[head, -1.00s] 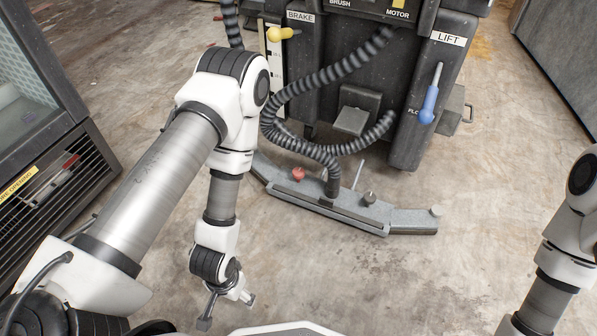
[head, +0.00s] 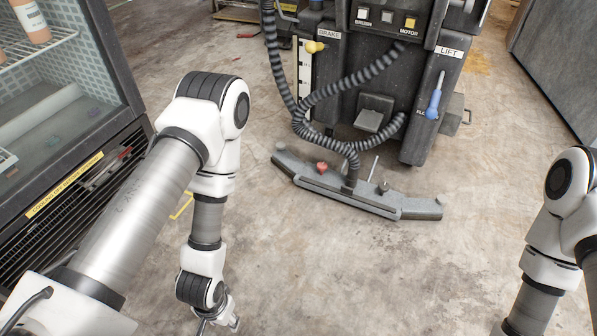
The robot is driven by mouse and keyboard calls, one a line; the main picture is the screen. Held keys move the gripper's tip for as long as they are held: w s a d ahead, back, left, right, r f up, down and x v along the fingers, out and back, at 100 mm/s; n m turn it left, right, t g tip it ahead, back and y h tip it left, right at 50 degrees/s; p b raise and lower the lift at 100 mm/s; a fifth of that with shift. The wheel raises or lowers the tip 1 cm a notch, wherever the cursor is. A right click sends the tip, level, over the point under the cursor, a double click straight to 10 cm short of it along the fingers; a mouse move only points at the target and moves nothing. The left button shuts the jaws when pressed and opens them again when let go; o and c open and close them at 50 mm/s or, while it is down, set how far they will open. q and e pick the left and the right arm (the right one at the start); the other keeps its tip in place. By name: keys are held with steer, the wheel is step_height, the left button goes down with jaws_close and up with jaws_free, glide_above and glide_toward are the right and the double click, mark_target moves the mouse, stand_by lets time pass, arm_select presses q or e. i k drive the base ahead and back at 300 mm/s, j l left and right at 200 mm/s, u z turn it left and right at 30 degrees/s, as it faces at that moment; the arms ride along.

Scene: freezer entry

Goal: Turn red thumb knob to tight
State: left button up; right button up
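The red thumb knob (head: 321,167) sits on top of the grey squeegee bar (head: 340,184), left of the hose joint, behind the dark floor machine (head: 350,75). It is small here, and its turn position cannot be read. My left gripper (head: 219,325) hangs low at the bottom edge, partly cut off. Its fingers look spread and empty, and it is well in front of and left of the knob, touching nothing visible. My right arm comes in at the right edge; its gripper is out of view.
A corrugated hose (head: 330,95) runs from the machine to the bar. A dark knob (head: 384,187) and an upright rod stand right of the joint. A glass-door freezer (head: 65,130) stands at left. Blue-handled (head: 433,105) and yellow (head: 315,47) levers are on the machine. Concrete floor (head: 320,260) before the bar is clear.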

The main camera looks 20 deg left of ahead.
mark_target(322, 166)
steer(key=i+l+u, duration=0.65)
steer(key=l+u, duration=0.2)
steer(key=i+l+u, duration=0.15)
steer(key=l+u, duration=0.15)
steer(key=i+l, duration=0.1)
steer(key=l, duration=0.25)
steer(key=i+l, duration=0.1)
steer(key=l, duration=0.3)
steer(key=i+l, duration=0.1)
steer(key=l, duration=0.25)
steer(key=i+l, duration=0.1)
steer(key=l, duration=0.3)
steer(key=i+l, duration=0.15)
steer(key=l, duration=0.2)
